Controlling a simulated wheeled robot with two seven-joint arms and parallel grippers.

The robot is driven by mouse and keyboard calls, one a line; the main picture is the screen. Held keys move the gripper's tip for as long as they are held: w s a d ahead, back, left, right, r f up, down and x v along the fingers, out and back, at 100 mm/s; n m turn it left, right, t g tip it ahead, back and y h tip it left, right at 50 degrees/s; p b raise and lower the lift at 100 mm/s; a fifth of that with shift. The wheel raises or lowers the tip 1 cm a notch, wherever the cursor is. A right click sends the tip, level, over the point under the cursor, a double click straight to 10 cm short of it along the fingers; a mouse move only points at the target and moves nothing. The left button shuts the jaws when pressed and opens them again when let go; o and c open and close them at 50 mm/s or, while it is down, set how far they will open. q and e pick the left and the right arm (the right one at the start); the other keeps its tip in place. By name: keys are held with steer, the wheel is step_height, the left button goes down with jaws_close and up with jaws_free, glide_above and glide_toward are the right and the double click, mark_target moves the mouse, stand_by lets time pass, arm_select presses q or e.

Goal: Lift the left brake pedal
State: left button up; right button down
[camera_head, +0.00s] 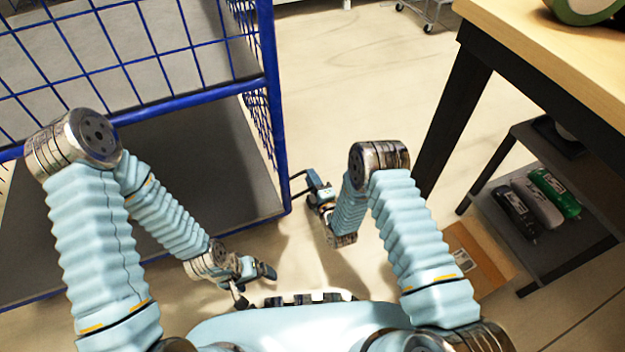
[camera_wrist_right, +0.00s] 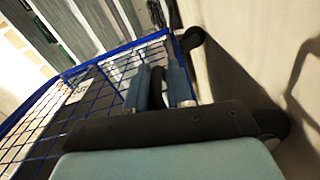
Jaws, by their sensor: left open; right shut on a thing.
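The blue wire cage cart (camera_head: 270,100) stands at the left in the head view, with a grey base deck. My right gripper (camera_head: 308,186) is low beside the cart's near right corner post. In the right wrist view, its two blue-grey fingers are shut on a dark, narrow bar (camera_wrist_right: 157,88), which looks like the brake pedal. The fingers hide much of it, and I cannot tell how far it is raised. My left gripper (camera_head: 257,284) is open and empty, low in front of the cart's front edge.
A wooden-topped table (camera_head: 560,50) with dark legs stands at the right. Its lower shelf (camera_head: 560,255) holds several rolled items. A cardboard box (camera_head: 480,262) lies on the floor beside it.

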steer(key=shift+a+r, duration=0.2)
steer(key=shift+r, duration=0.15)
steer(key=c, duration=1.2)
jaws_free()
steer(key=shift+o, duration=0.2)
steer(key=shift+d+f, duration=0.1)
steer(key=shift+s+d, duration=0.1)
steer(key=shift+s, duration=0.2)
steer(key=p+v, duration=0.2)
steer(key=v, duration=1.1)
